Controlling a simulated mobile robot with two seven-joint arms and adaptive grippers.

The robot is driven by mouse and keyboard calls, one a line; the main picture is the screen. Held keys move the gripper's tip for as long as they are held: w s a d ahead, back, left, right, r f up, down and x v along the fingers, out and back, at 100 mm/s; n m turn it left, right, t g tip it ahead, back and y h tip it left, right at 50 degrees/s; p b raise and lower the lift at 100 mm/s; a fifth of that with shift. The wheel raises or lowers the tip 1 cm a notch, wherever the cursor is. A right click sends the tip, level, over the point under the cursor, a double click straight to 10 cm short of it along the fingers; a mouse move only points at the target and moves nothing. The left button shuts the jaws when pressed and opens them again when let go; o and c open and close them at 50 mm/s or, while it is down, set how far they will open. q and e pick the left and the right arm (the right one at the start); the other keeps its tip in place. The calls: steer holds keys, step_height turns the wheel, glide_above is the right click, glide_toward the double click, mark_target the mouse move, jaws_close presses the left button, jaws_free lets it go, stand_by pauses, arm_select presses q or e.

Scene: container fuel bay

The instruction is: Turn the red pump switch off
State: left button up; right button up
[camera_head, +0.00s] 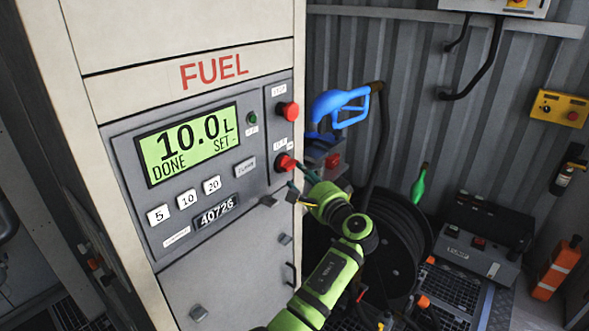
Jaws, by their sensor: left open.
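The fuel dispenser panel (243,192) carries two red controls on its right strip. The upper one is a red knob (290,111). The lower one is a red switch (285,162); the small labels above both are too small to read surely. The display (188,144) reads 10.0 L, DONE and SET -. My right gripper is out of view.
A blue fuel nozzle (340,104) hangs right of the dispenser, with a dark hose and reel (405,250) behind my left arm. A green bottle-like object (419,186), a grey box (478,250) and an orange item (556,268) stand farther right. A yellow box (560,108) is on the corrugated wall.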

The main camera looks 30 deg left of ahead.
mark_target(292, 169)
arm_select(q)
steer(key=p+x, duration=0.1)
steer(key=x, duration=0.3)
steer(key=shift+w+a, duration=0.1)
steer(key=shift+a, duration=0.15)
jaws_close()
